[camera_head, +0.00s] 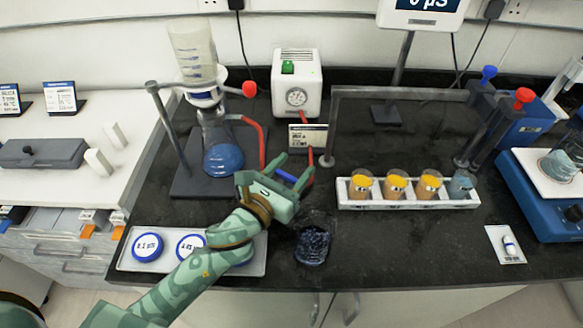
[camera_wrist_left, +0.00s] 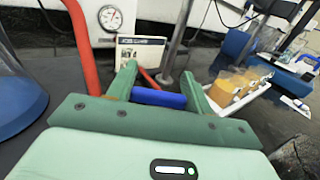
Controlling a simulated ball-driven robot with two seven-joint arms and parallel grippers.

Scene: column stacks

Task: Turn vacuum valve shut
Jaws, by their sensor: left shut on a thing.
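My left gripper (camera_head: 295,166) reaches in over the bench to the right of the filter flask and is shut on a blue handle (camera_head: 286,176), which I take to be the vacuum valve's. In the left wrist view the blue handle (camera_wrist_left: 158,98) lies crosswise between the two green fingers. A red hose (camera_wrist_left: 148,77) shows just beyond it. The valve body is hidden behind the gripper, so I cannot tell how far it is turned. The white vacuum pump (camera_head: 296,82) with a round gauge (camera_head: 296,97) stands behind. My right gripper is not in view.
The filter flask (camera_head: 222,158) with blue liquid stands on a dark stand base at left. A small sign card (camera_head: 308,137) stands behind the gripper. A white rack (camera_head: 408,201) of amber vials is to the right. A dark mesh-like item (camera_head: 312,245) lies in front.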

